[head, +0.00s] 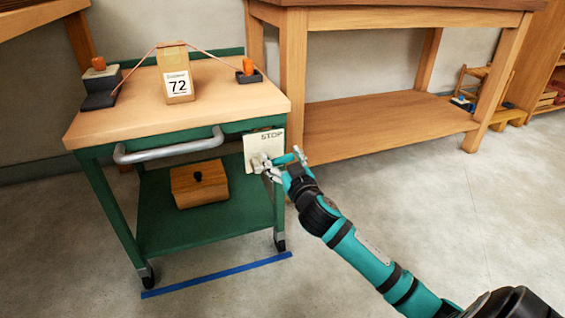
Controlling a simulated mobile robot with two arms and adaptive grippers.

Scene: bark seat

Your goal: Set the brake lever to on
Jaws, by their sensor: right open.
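A green cart with a pale wooden top (130,122) stands at the left. A cream plate (250,144) marked STOP is on its right front corner. My right gripper (274,168) is open right in front of this plate and covers its lower right part. Light grey parts show against the plate by the fingers. I cannot tell which of them belong to the brake lever, how the lever is set, or whether my fingers touch it. My left gripper is not in view.
A grey handle bar (168,149) runs along the cart's front. A box marked 72 (175,75) stands on top, with a cord across it. A wooden box (199,184) is on the lower shelf. Blue tape (218,275) marks the floor. A workbench (390,125) stands behind at right.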

